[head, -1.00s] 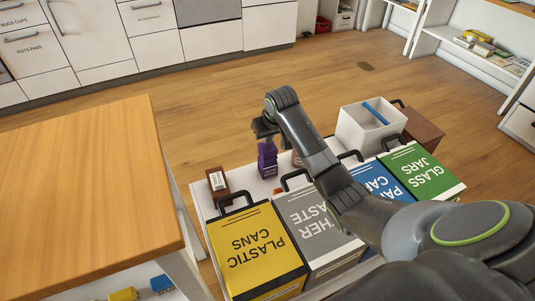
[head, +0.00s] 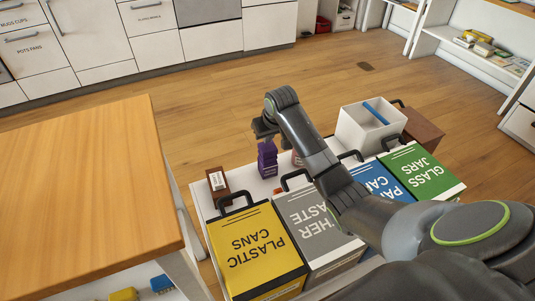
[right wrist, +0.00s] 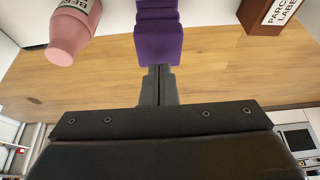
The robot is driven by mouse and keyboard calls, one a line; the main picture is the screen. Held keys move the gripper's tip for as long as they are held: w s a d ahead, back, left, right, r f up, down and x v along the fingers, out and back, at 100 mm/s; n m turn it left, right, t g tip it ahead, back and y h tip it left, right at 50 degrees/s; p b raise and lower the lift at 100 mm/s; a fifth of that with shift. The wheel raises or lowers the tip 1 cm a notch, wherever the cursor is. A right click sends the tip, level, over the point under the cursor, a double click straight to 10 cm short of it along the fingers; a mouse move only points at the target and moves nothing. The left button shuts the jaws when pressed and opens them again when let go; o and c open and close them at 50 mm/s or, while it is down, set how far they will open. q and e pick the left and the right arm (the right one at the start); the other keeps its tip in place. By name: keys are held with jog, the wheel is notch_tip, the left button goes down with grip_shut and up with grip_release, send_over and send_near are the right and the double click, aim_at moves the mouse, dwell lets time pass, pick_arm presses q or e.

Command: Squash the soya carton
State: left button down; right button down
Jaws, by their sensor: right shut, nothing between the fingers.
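The purple carton, which I take to be the soya carton (head: 267,161), stands upright on the white bench top behind the bins. Its sides look folded in steps, and it is short. It also shows at the top middle of the right wrist view (right wrist: 158,32). My right gripper (head: 264,136) is shut and empty, just above and beside the carton's upper end in the head view. In the right wrist view its closed fingertips (right wrist: 159,69) line up with the carton's near edge; I cannot tell whether they touch. My left gripper is out of view.
A brown box with a label (head: 217,183) stands left of the carton. A pink bottle (right wrist: 72,33) stands on its other side. The yellow bin (head: 255,250), grey bin (head: 312,232) and green bin (head: 420,170) line the front. A white container (head: 368,132) stands at right.

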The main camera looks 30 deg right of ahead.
aim_at(268, 154)
jog(key=shift+f, duration=0.15)
jog(key=shift+s+f+b, duration=0.1)
jog(key=shift+f+b, duration=0.95)
jog(key=shift+f, duration=2.6)
notch_tip(268, 154, up, 12)
jog(key=p, duration=1.3)
jog(key=shift+f+p, duration=0.25)
jog(key=shift+p, duration=0.1)
jog(key=shift+f, duration=0.1)
